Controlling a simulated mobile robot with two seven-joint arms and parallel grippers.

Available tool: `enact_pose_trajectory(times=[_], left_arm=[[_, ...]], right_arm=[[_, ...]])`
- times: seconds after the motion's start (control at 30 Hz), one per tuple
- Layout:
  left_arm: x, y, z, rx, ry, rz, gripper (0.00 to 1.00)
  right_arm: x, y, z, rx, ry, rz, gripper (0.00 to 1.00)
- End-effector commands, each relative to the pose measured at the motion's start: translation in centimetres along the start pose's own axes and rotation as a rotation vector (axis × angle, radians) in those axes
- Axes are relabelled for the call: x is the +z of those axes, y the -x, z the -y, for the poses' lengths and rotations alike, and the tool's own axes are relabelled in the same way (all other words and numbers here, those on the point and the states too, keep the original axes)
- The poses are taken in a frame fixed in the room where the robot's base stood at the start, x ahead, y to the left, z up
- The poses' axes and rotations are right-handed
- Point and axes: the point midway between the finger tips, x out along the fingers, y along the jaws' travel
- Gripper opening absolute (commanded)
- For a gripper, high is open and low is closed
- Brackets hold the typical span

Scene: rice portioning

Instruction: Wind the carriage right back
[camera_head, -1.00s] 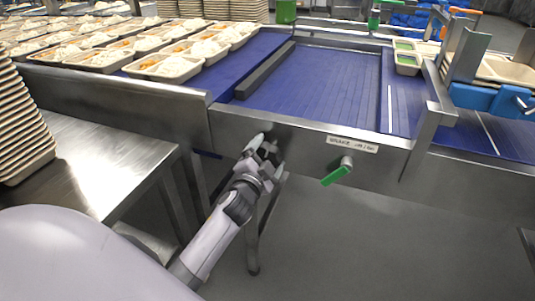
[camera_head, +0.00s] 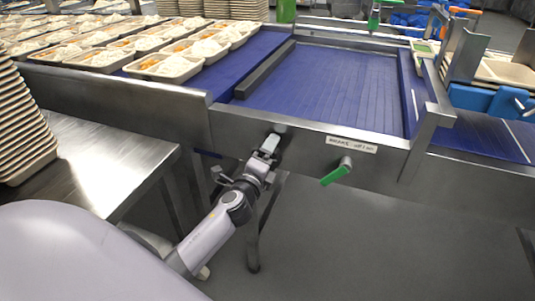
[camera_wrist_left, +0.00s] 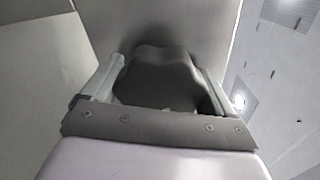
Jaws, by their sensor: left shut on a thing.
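My left gripper (camera_head: 268,147) is at the front steel panel of the conveyor. In the left wrist view its two fingers (camera_wrist_left: 158,85) stand on either side of a dark lobed hand knob (camera_wrist_left: 160,72) and are shut on it. In the head view the gripper largely hides the knob. My right gripper is not in view.
A green-handled lever (camera_head: 337,172) and a label plate (camera_head: 351,145) are on the panel right of my gripper. Filled trays (camera_head: 165,68) stand on the belt at back left. Stacked trays (camera_head: 22,135) stand on a steel table (camera_head: 105,150) at left. Floor below is clear.

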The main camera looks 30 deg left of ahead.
Motion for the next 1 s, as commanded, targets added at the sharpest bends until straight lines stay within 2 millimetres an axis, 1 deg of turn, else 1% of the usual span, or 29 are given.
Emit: enact_pose_trajectory(times=[0.03, 0.2, 0.4, 0.63, 1.0], left_arm=[[0.40, 0.04, -0.30, 0.009, -0.044, 0.008, 0.57], [0.42, 0.02, -0.23, 0.008, -0.166, 0.008, 0.57], [0.41, 0.01, -0.20, 0.008, -0.265, 0.009, 0.57], [0.46, -0.02, -0.18, 0.008, -0.321, 0.010, 0.57], [0.50, -0.04, -0.12, 0.007, -0.333, 0.011, 0.57]], right_arm=[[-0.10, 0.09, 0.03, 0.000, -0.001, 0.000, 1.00], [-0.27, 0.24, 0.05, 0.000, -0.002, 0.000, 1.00], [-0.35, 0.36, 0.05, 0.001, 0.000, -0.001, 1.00], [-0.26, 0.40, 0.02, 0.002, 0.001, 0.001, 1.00], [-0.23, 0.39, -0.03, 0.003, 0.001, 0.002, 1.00]])
